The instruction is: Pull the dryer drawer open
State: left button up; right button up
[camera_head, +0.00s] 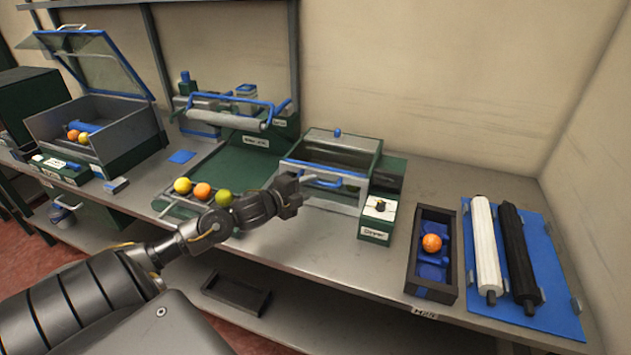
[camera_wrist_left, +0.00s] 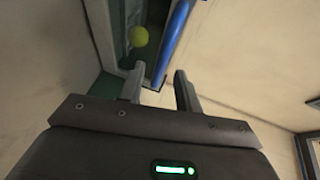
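The dryer (camera_head: 345,143) is a green-ended box with a glassy front, right of centre on the bench, with a white-topped control box labelled "Dryer" (camera_head: 376,222). A blue handle bar (camera_head: 328,184) crosses its front. My left gripper (camera_head: 297,186) is in front of the dryer's left part, close to the handle. In the left wrist view, the fingers (camera_wrist_left: 160,88) are apart with nothing held between them. Whether the fingers touch the bar cannot be told. My right gripper is not in view.
A green tray (camera_head: 243,165) with a yellow, an orange and a green fruit lies left of the gripper. A dark box (camera_head: 449,279) with an orange stands right of the dryer, beside a blue mat (camera_head: 557,312) with rollers. A lidded box (camera_head: 128,144) stands left.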

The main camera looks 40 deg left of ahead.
aim_at(317, 183)
pick_arm(q)
jog(key=shift+x, duration=2)
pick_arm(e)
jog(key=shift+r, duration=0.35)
